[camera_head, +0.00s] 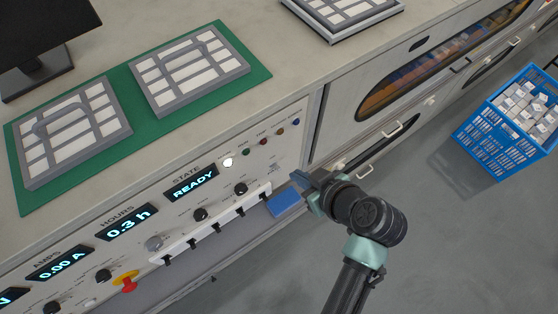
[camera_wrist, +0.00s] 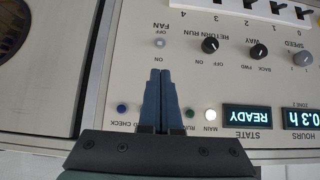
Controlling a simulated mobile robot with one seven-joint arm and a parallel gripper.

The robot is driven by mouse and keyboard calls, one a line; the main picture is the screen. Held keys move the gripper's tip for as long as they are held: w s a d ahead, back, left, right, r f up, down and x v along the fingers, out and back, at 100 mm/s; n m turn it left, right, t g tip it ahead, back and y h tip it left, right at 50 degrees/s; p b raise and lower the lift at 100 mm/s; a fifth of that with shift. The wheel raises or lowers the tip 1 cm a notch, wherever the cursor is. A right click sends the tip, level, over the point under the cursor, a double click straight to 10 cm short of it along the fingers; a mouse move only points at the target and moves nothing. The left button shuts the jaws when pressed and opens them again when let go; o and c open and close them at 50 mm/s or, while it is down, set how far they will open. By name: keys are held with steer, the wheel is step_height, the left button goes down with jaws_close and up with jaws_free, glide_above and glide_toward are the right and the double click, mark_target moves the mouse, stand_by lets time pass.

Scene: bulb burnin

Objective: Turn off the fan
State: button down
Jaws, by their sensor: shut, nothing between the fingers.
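The control panel (camera_head: 222,205) fills the front of the bench and appears upside down in the wrist view. The FAN control (camera_wrist: 160,43) is a small pale round piece between the labels OFF and ON; I cannot tell which way it is set. My gripper (camera_wrist: 160,73) is shut and empty, its blue fingertips pointing at the panel just on the ON side of this control. They look apart from it, though the depth is hard to judge. In the head view, my gripper (camera_head: 298,178) is by the panel's right end; the FAN control is not clear there.
The RETURN RUN knob (camera_wrist: 210,44) and WAY knob (camera_wrist: 258,51) sit beside the FAN control. The STATE display (camera_wrist: 247,116) reads READY. A slotted white rail (camera_head: 213,225) juts out below the knobs. A blue crate (camera_head: 487,140) stands on the floor at right.

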mark_target(277, 167)
steer(key=p+x, duration=0.1)
steer(key=x, duration=0.9)
steer(key=shift+f, duration=0.1)
stand_by(0.3)
steer(key=shift+w+f+b, duration=0.1)
steer(key=shift+f+b, duration=0.05)
steer(key=shift+b, duration=0.35)
steer(key=shift+t+b, duration=0.3)
steer(key=shift+b, duration=0.25)
